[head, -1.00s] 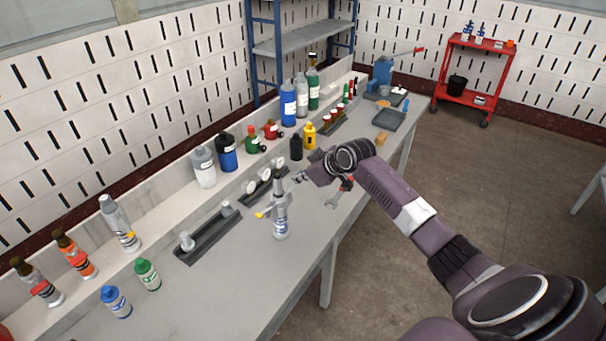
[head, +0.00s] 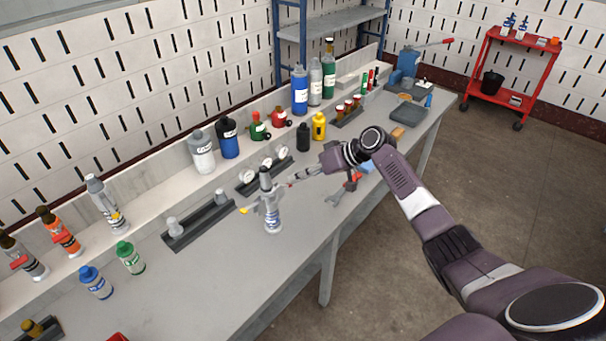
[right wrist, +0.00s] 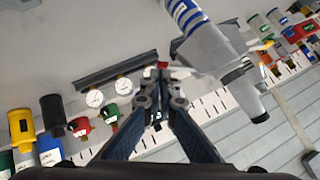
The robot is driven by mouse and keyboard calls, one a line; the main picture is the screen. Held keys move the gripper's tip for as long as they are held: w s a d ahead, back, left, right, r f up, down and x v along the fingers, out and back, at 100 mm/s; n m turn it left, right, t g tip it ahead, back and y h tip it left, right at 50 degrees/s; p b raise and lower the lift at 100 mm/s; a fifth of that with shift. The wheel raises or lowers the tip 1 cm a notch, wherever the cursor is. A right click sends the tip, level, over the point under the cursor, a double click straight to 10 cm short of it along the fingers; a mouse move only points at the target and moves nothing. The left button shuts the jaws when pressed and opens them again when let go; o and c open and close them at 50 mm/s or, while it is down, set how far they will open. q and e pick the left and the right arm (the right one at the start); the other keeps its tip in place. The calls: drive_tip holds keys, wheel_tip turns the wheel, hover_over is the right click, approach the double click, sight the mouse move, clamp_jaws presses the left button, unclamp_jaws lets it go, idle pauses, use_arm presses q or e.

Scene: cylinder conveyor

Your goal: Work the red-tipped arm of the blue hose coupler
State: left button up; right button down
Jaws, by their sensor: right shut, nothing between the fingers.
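The blue-striped grey hose coupler (head: 272,212) stands upright on the grey bench, left of my right gripper. It has a dark top, a yellow-tipped arm on its left and a red-tipped arm on its right. The red tip (head: 290,185) is beside the fingers of my right gripper (head: 297,178), which is shut and empty. In the right wrist view the coupler (right wrist: 205,45) lies at upper right. Its red tip (right wrist: 162,65) shows just past the shut fingertips (right wrist: 160,100); whether they touch is unclear. My left gripper is not in view.
A dark tray (head: 200,222) and a gauge rack (head: 265,176) lie behind the coupler. A wrench (head: 342,190) lies under my right arm. Several bottles line the back ledge.

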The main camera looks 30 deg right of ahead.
use_arm(q)
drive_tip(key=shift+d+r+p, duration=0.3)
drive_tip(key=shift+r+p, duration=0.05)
drive_tip(key=shift+p, duration=0.4)
use_arm(e)
drive_tip(key=shift+d+r, duration=0.35)
drive_tip(key=shift+r, duration=0.2)
drive_tip(key=shift+a, duration=0.1)
drive_tip(key=shift+r, duration=0.1)
